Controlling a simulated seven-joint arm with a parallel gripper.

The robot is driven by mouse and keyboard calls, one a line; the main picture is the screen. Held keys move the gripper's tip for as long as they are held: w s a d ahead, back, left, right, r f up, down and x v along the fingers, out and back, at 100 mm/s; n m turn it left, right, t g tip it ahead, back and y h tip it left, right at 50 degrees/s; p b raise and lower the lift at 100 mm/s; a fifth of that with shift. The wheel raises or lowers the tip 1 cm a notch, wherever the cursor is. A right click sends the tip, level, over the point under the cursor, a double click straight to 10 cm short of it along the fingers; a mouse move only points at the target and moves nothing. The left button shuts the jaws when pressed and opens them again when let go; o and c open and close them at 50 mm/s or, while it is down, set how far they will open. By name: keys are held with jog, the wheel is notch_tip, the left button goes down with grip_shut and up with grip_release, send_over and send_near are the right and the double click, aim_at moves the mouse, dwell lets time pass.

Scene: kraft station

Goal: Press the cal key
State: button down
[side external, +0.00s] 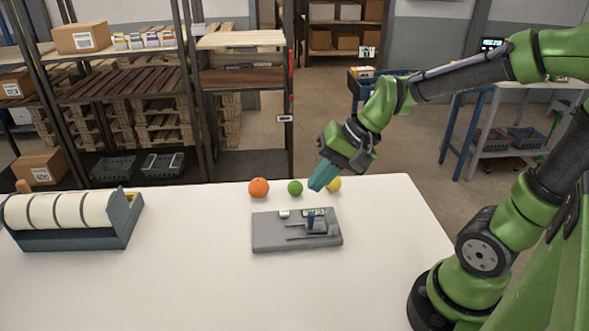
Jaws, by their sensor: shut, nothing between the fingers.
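A flat grey device (270,235) lies on the white table. At its back edge are a small white part (284,214) and a small greenish panel (314,212). A dark blue-grey part (318,226) and thin bars lie on its right half. The cal key is too small to tell apart here. My gripper (316,187) has teal fingers that are shut and empty. In the picture it is above the back right part of the device, tilted down to the left, and apart from it.
An orange (259,188), a green fruit (295,188) and a yellow fruit (334,184), partly behind my fingers, sit behind the device. A holder with white rolls (122,222) stands at the left. The table front (230,290) is clear.

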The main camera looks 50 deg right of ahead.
aim_at(288, 212)
jog(key=w+d+f+m+t, duration=0.2)
jog(key=w+d+f+m, duration=0.1)
jog(key=w+m, duration=0.8)
jog(key=shift+d+f+m+t+y, duration=0.15)
jog(key=shift+f+m+t+y, duration=0.2)
jog(key=shift+f+m, duration=0.25)
jog(key=shift+w, duration=0.1)
jog(key=shift+f, duration=4.45)
jog(key=shift+f, duration=0.1)
jog(key=shift+f, duration=0.3)
